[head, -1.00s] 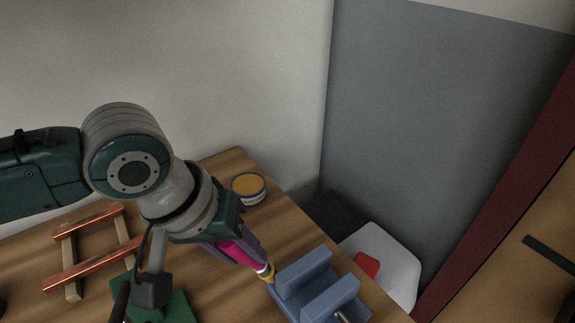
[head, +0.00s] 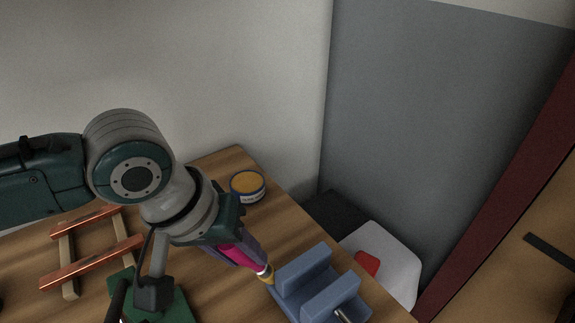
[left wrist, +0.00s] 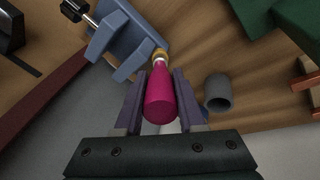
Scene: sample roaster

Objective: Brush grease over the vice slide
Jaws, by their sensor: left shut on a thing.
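My left gripper (head: 240,254) is shut on the magenta handle of a brush (left wrist: 160,100), which also shows in the head view (head: 248,258). The brush's yellowish tip points at the near-left side of the blue-grey vice (head: 300,275). The tip looks to be at or touching the vice body; I cannot tell contact for sure. The vice also shows in the left wrist view (left wrist: 132,45), with its two jaws apart and a metal screw. An open round tin (head: 248,186) with amber content, likely the grease, stands behind the gripper. My right gripper is not in view.
A wooden rack with copper bars (head: 92,262) stands on the table at left. A green thing (head: 172,305) lies near the front. A white container with a red part (head: 385,262) is beyond the table's right edge. A grey wall is behind.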

